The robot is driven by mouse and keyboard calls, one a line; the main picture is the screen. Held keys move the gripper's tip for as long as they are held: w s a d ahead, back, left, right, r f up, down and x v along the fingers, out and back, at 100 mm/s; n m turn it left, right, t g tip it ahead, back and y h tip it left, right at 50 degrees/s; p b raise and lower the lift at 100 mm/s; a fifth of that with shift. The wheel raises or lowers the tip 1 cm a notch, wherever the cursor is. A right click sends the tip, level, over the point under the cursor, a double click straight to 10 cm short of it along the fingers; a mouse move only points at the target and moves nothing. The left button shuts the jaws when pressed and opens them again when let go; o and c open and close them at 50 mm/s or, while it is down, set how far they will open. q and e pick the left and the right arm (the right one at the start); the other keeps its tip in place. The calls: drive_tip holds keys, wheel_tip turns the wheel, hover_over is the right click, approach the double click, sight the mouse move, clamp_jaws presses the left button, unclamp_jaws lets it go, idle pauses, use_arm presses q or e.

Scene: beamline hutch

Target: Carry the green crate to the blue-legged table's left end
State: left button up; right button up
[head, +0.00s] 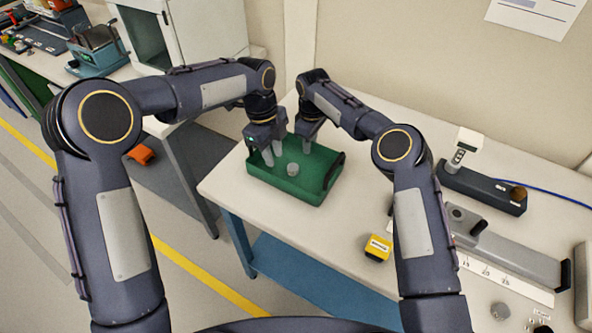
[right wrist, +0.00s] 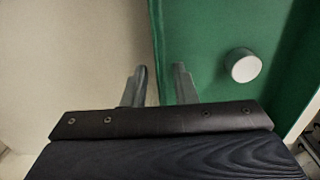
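The green crate (head: 290,192) sits on the left end of the white-topped, blue-legged table (head: 225,180). A small grey cylinder (head: 293,169) stands in it and also shows in the right wrist view (right wrist: 243,66). A dark handle (head: 334,167) is on the crate's right side. My left gripper (head: 273,153) is at the crate's left side, its fingers apart; its exact contact with the rim is unclear. My right gripper (head: 307,143) is at the far rim. In the right wrist view its fingers (right wrist: 160,85) are apart, one outside and one inside the crate wall (right wrist: 158,45).
A yellow block (head: 378,248) lies right of the crate, near the table's front edge. A dark device (head: 483,188) and a grey rail (head: 510,250) occupy the table's right part. A second bench with a white cabinet stands at the left. An orange object (head: 141,154) lies below it.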

drive_tip(key=shift+r, duration=0.35)
use_arm(q)
drive_tip(key=shift+r, duration=0.45)
use_arm(e)
wheel_tip(320, 180, up, 11)
drive_tip(key=shift+r, duration=0.15)
